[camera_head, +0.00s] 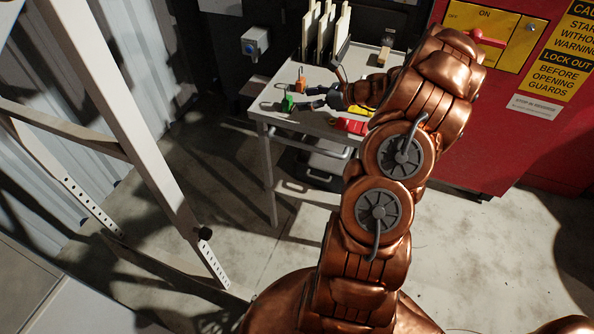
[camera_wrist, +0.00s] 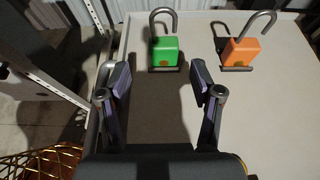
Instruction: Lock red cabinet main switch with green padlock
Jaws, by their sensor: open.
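A green padlock (camera_wrist: 165,51) stands on the light table in the wrist view, its grey shackle swung open. It also shows in the head view (camera_head: 288,104) near the table's left corner. My gripper (camera_wrist: 160,80) is open and empty, its two fingers spread just short of the green padlock and roughly lined up with it; it shows small in the head view (camera_head: 318,98). An orange padlock (camera_wrist: 241,52) with an open shackle stands to the right. The red cabinet (camera_head: 480,135) is at the right of the head view, with a red switch handle (camera_head: 487,39) on a yellow plate (camera_head: 511,46).
The table (camera_head: 262,111) also carries upright pale boards (camera_head: 325,35), a red item (camera_head: 350,126) and yellow items (camera_head: 361,110). A white metal frame (camera_head: 135,130) stands at the left. Bare floor lies between the table and the red cabinet.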

